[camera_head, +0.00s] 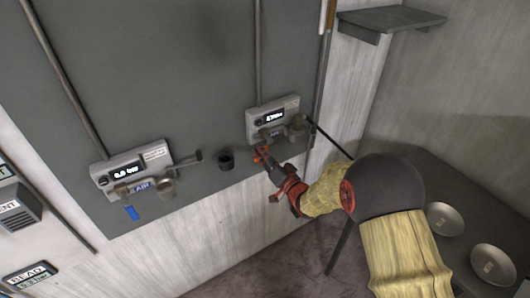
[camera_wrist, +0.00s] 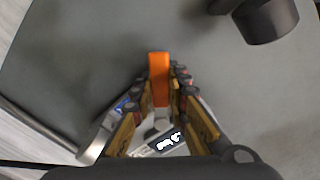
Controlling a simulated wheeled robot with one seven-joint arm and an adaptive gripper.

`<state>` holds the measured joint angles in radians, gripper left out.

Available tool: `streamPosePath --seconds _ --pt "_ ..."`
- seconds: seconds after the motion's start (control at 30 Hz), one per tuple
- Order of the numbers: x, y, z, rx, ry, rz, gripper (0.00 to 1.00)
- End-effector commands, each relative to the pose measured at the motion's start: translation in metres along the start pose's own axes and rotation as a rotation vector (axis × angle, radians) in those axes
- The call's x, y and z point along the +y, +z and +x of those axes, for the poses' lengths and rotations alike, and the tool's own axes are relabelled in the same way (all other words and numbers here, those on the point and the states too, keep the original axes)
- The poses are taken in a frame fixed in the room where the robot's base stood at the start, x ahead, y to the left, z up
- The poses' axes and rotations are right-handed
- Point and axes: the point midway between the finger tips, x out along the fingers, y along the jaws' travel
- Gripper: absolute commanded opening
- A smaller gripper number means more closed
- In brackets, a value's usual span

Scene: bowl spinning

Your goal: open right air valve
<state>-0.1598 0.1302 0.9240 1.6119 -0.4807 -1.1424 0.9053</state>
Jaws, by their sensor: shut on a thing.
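The right air valve unit (camera_head: 273,117) is a grey box with a lit display on the dark wall panel. Its orange valve handle (camera_head: 259,154) hangs below the box. In the wrist view the orange handle (camera_wrist: 159,78) stands upright in the picture between my two fingers. My gripper (camera_head: 267,163) is shut on this handle, with its fingers on either side; it also shows in the wrist view (camera_wrist: 160,95). The unit's lit display (camera_wrist: 168,142) shows below the handle there, partly hidden by my gripper.
A similar unit with a blue handle (camera_head: 131,213) is at the left, its display reading about 0.0. Two metal bowls (camera_head: 445,219) (camera_head: 493,265) stand on a dark table at the right.

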Motion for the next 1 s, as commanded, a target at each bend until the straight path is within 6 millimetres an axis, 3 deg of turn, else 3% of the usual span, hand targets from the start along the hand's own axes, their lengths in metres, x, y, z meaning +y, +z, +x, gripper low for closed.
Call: streamPosePath --seconds 0.6,1.0 --pt "-0.031 -0.010 0.000 -0.001 0.001 0.574 0.00" --pt "-0.041 -0.018 0.000 0.000 0.001 0.823 0.00"
